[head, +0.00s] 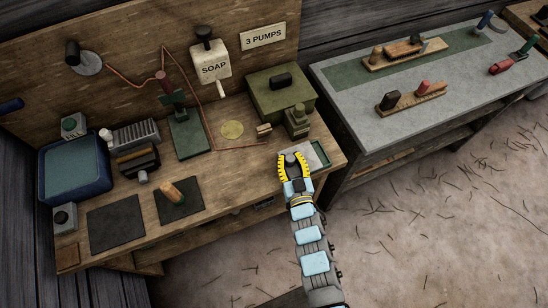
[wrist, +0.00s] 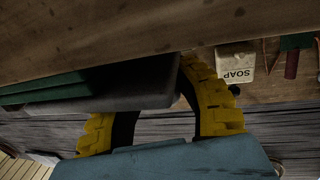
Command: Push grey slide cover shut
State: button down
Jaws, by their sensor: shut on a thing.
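The grey slide cover (head: 304,148) lies on a low box near the right front corner of the wooden bench. A strip of green (head: 321,153) shows uncovered at the box's right side. My gripper (head: 291,158) has its yellow fingers around a dark grey raised part of the cover. In the wrist view the fingers (wrist: 160,100) are on either side of this dark grey piece (wrist: 142,88), and green edges (wrist: 40,92) show to its left. The exact contact of the fingertips is partly hidden.
A small olive device (head: 297,121) and an olive box (head: 280,93) stand just behind. A soap dispenser (head: 210,65) hangs on the back board. A grey-topped table (head: 400,85) stands to the right, past a gap. Dark mats (head: 116,222) lie at the bench's left front.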

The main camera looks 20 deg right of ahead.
aim_at(303, 155)
jog(key=shift+d+p, duration=0.55)
jog(key=shift+d, duration=1.4)
jog(key=c, duration=1.2)
grip_release()
jog(key=o, duration=0.5)
jog(key=shift+s+d, duration=0.1)
jog(key=shift+d, duration=0.15)
jog(key=shift+c, duration=0.2)
jog(key=shift+a, duration=0.1)
